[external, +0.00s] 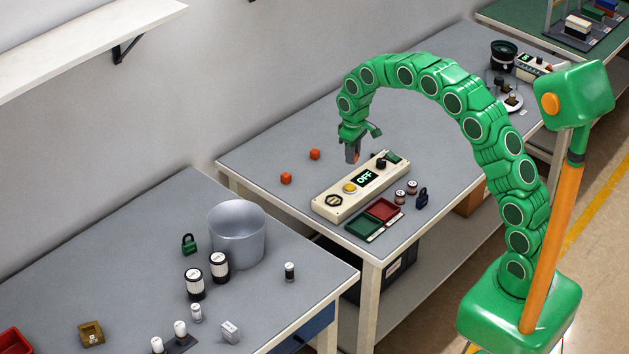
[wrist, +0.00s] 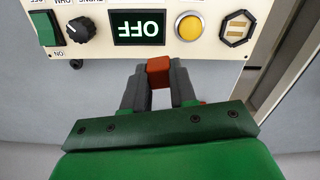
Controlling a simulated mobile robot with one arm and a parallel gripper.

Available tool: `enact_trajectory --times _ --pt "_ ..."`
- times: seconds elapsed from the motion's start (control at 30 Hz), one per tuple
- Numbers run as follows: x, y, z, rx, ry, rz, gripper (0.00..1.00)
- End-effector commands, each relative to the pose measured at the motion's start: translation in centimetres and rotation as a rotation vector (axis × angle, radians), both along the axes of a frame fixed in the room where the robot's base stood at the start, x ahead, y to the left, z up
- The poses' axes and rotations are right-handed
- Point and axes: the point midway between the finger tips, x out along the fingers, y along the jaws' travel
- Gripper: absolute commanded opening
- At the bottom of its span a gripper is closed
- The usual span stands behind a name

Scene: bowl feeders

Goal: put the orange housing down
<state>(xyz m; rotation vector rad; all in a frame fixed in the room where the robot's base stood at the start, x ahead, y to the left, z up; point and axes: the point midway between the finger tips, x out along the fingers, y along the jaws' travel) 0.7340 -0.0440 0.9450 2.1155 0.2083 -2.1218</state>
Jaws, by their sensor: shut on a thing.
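My gripper (wrist: 160,90) is shut on an orange housing (wrist: 159,72), a small orange block held between its grey fingertips in the wrist view. In the external view my gripper (external: 353,156) points down over the table, by the back edge of the cream control box (external: 340,203). The housing is mostly hidden there by the fingers. Two other orange blocks lie on the table to the left, one nearer (external: 286,178) and one farther (external: 315,154). In the wrist view a bit of orange-red (wrist: 202,102) shows beside the right finger; I cannot tell what it is.
The control box has a display reading OFF (wrist: 140,27), a yellow button (wrist: 189,27) and a knob. Green (external: 364,224) and red (external: 382,209) trays, small cylinders and a dark padlock (external: 422,197) lie in front of it. The grey tabletop behind the box is mostly clear.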

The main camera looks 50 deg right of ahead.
Motion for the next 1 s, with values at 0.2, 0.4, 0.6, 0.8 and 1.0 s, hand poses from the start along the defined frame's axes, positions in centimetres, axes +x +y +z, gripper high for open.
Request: enact_trajectory --times 0.2,0.4,0.6,0.8,1.0 --pt "-2.2 0.1 1.2 0.0 -0.004 0.0 0.0" --pt "-3.4 0.2 1.6 0.0 -0.003 0.0 0.0" --pt "-3.8 0.2 1.8 0.0 -0.003 0.0 0.0" --pt "-3.8 0.5 1.9 0.0 -0.003 0.006 0.0" --pt "-4.1 3.6 2.2 0.0 -0.004 0.088 0.0"
